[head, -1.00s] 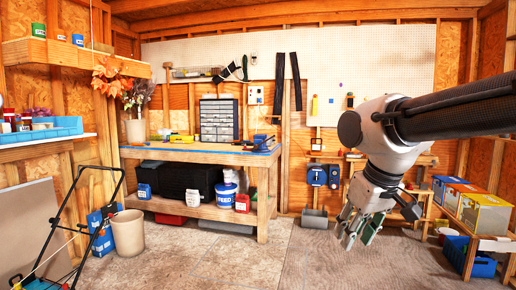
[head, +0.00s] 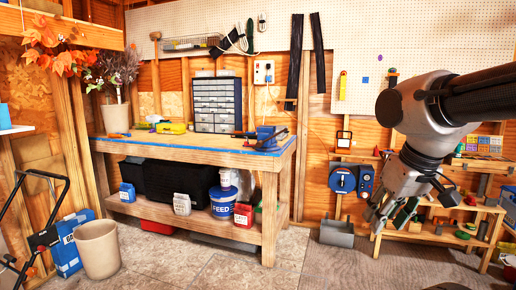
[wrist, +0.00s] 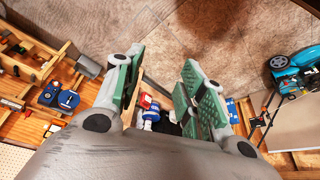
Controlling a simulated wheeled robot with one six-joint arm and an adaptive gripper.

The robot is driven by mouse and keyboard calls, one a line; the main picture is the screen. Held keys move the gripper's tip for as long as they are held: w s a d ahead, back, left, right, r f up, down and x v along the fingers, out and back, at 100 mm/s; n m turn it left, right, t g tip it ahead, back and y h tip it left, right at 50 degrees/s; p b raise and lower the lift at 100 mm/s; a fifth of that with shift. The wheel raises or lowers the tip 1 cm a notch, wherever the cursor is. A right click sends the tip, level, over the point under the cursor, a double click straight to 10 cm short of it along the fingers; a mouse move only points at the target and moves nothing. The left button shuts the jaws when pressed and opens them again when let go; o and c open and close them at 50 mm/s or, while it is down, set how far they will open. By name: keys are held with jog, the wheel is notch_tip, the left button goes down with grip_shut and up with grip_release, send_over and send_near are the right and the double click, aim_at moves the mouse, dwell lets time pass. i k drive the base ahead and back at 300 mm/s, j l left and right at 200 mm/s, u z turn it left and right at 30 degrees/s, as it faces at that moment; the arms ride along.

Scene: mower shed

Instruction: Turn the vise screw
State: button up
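A blue vise (head: 267,138) sits on the right end of the wooden workbench (head: 190,147). It is small in the head view, and I cannot make out its screw and handle clearly. My gripper (head: 386,216) hangs to the right of the bench, below the level of its top and well apart from the vise. In the wrist view my gripper (wrist: 162,78) has its two green-padded fingers spread, with nothing held between them. I cannot make out the vise in the wrist view.
A beige bin (head: 98,250) and a mower (head: 35,235) stand at the left. A grey scoop-like bin (head: 337,232) lies on the floor right of the bench. Low wooden shelves (head: 450,225) fill the right side. The floor before the bench is clear.

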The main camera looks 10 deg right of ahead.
aim_at(259, 144)
jog(key=i+l, duration=0.5)
jog(key=i, duration=0.25)
jog(key=i+l+u, duration=0.35)
jog(key=i, duration=0.3)
jog(key=i+l+u, duration=0.35)
jog(key=i+l, duration=0.25)
